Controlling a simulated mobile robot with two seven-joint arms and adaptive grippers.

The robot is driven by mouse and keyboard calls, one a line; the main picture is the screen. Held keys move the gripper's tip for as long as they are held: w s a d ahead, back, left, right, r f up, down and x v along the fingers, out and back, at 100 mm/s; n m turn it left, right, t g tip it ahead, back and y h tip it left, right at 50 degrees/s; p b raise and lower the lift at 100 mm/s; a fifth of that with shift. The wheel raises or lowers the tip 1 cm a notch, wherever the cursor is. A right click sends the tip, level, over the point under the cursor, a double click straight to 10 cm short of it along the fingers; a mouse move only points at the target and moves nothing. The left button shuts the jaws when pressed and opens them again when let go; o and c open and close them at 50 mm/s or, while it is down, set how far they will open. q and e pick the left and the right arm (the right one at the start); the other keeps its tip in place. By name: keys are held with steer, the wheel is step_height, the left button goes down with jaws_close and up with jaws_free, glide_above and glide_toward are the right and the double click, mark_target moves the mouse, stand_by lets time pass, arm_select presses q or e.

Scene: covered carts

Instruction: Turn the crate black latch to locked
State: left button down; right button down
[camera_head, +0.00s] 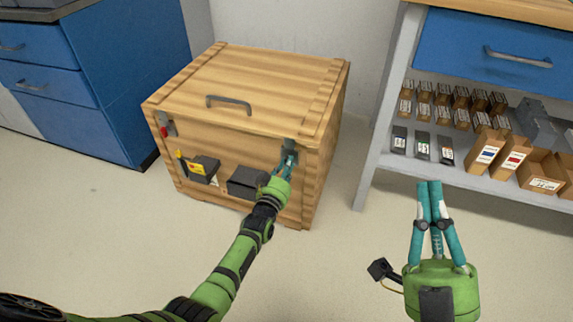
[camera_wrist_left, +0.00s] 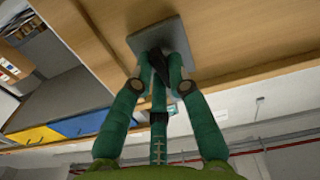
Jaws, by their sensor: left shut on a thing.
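The wooden crate (camera_head: 240,75) stands on the floor with its lid down. A grey latch plate (camera_head: 289,147) is at the right of its front, just under the lid edge. My left gripper (camera_head: 288,163) is at this plate, with its fingers closed around the black latch. In the left wrist view the black latch (camera_wrist_left: 157,64) shows between the fingertips, in front of the grey plate (camera_wrist_left: 142,40). The fingers partly hide the latch, so I cannot tell its exact angle. My right gripper (camera_head: 429,184) is in the air right of the crate, fingers together and empty.
A red-tipped latch (camera_head: 164,129) is at the crate's front left. Dark boxes (camera_head: 243,181) and a yellow part (camera_head: 193,168) are on the crate's front. A blue cabinet (camera_head: 110,60) stands left; a shelf with small boxes (camera_head: 487,150) stands right. The floor between is clear.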

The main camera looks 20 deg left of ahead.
arm_select(q)
steer(key=shift+m, duration=0.4)
arm_select(e)
steer(key=shift+w+d+f+h, duration=0.1)
steer(key=shift+w+f+h, duration=0.2)
steer(key=shift+w+f, duration=0.05)
arm_select(q)
steer(key=c, duration=1.2)
jaws_free()
steer(key=s, duration=1.2)
steer(key=shift+a, duration=0.2)
